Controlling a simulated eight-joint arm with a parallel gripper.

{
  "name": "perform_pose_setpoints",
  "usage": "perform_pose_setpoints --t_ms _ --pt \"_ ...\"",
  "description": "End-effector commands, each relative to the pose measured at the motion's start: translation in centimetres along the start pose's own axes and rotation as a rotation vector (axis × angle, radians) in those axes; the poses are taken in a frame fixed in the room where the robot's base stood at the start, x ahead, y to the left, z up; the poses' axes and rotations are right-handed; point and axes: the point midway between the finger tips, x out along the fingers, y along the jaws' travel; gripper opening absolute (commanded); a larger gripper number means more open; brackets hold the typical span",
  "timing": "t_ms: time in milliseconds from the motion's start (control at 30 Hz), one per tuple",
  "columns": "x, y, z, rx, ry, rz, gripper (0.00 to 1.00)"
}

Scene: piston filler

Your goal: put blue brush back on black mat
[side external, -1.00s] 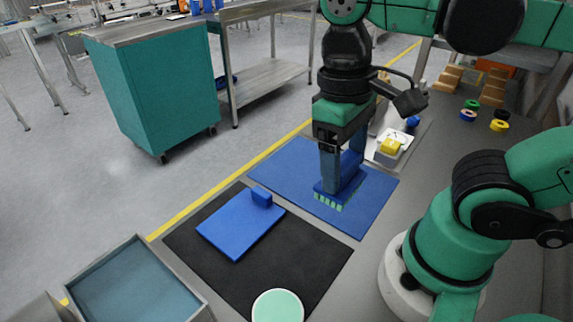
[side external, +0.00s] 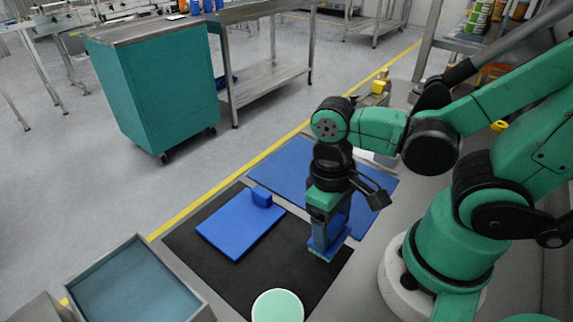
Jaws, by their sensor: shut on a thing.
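The blue brush (side external: 319,252) is in my gripper (side external: 326,235), which is shut on it, in the side external view. The brush is upright at the right part of the black mat (side external: 210,273), near the mat's right edge. Whether its underside touches the mat cannot be told. A blue board with a small block handle (side external: 240,224) lies on the left part of the black mat.
A blue mat (side external: 290,170) lies behind the black mat, partly hidden by my arm. A round pale green-topped thing (side external: 277,306) stands at the black mat's front. A grey tray (side external: 135,280) is at the left. Bare black mat lies between board and brush.

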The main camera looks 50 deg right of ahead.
Motion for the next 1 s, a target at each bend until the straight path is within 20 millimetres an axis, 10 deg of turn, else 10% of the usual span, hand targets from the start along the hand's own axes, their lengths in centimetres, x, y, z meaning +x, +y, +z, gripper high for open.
perform_pose_setpoints --t_ms 733,767,800,1000 --pt "2.5 0.0 -0.3 0.0 0.0 0.0 0.18" --pt "2.5 0.0 -0.3 0.0 0.0 0.0 0.73" --pt "2.5 0.0 -0.2 0.0 0.0 0.0 0.85" --pt "2.5 0.0 -0.2 0.0 0.0 0.0 0.99"
